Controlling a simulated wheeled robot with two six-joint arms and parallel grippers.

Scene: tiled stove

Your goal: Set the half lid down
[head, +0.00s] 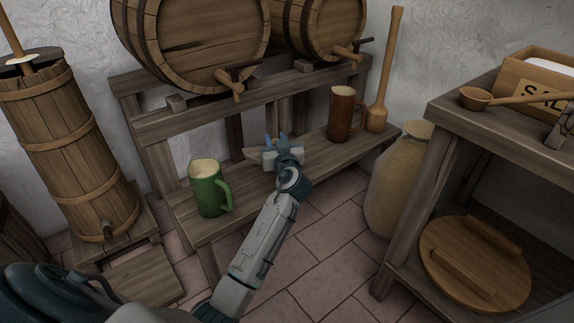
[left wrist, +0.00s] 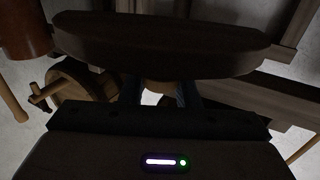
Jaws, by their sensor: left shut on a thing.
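My left gripper (head: 272,146) is over the low bench (head: 260,192) under the casks, between the green mug and the brown mug. It is shut on the half lid (head: 252,154), a wooden piece mostly hidden behind the gripper in the head view. In the left wrist view the half lid (left wrist: 155,45) is a dark, wide slab with a curved edge, across the fingers (left wrist: 158,92). I cannot tell whether it touches the bench. A wooden churn (head: 70,150) stands at the left, with a staff rising from its top. My right gripper is out of view.
The green mug (head: 206,190) and brown mug (head: 341,114) stand on the bench, with a wooden masher (head: 386,75) at its right end. Casks (head: 195,40) with taps overhang it.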

